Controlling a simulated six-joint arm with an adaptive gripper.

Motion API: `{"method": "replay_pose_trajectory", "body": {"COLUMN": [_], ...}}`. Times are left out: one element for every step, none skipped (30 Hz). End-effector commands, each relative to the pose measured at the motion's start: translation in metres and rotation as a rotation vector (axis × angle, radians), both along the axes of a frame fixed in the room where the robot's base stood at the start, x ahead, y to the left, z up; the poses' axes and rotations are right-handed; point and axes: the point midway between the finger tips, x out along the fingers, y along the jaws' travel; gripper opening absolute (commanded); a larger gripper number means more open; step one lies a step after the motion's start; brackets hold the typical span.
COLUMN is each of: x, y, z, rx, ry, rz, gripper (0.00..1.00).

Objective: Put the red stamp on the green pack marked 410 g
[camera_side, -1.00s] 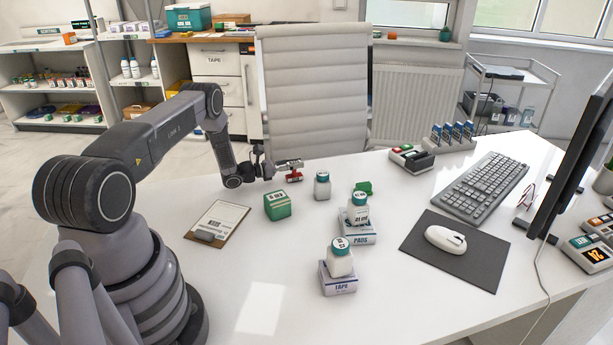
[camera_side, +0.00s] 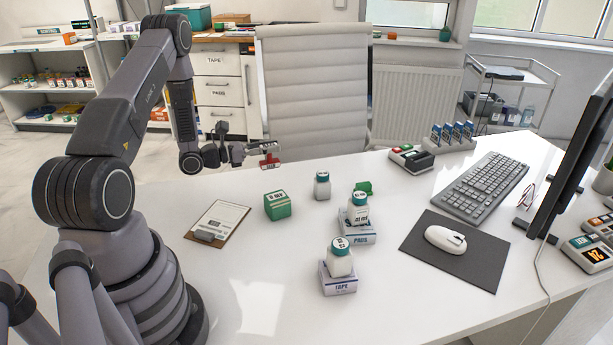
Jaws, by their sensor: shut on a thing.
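The red stamp (camera_side: 270,163) is held in my gripper (camera_side: 262,148), which is shut on it. It hangs in the air above the back part of the white desk, and in the picture it is above the green pack. The green pack (camera_side: 277,208) stands on the desk with a white label on its top. The label's print is too small for me to read surely. The stamp and the pack are apart.
A white bottle (camera_side: 322,188) stands right of the pack. A green item (camera_side: 364,187) lies behind. A clipboard (camera_side: 219,222) lies left.

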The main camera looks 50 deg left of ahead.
Motion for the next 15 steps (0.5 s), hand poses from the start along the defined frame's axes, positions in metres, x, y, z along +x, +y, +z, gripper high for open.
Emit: {"method": "replay_pose_trajectory", "body": {"x": [-0.002,-0.004,-0.005,-0.005,-0.006,-0.007,-0.007,-0.006,-0.007,-0.007,-0.006,-0.006,-0.006,-0.006,-0.006], "y": [-0.01,-0.016,-0.025,-0.03,-0.033,-0.035,-0.035,-0.035,-0.035,-0.035,-0.035,-0.035,-0.034,-0.034,-0.034], "z": [0.003,0.005,0.007,0.008,0.006,0.002,-0.003,-0.009,-0.016,-0.021,-0.025,-0.029,-0.032,-0.035,-0.04], "rx": [-0.003,-0.003,-0.003,-0.003,-0.004,-0.005,-0.005,-0.006,-0.006,-0.006,-0.004,-0.005,-0.005,-0.005,-0.005], "ry": [0.001,0.002,0.002,0.002,0.003,0.004,0.004,0.004,0.004,0.003,0.003,0.003,0.002,0.002,0.003], "rz": [-0.019,-0.032,-0.05,-0.061,-0.069,-0.074,-0.074,-0.073,-0.073,-0.073,-0.073,-0.073,-0.072,-0.072,-0.072], "gripper": [0.0,0.0,0.0,0.0,0.0,0.0,0.0,0.0,0.0,0.0,0.0,0.0,0.0,0.0,0.0]}}
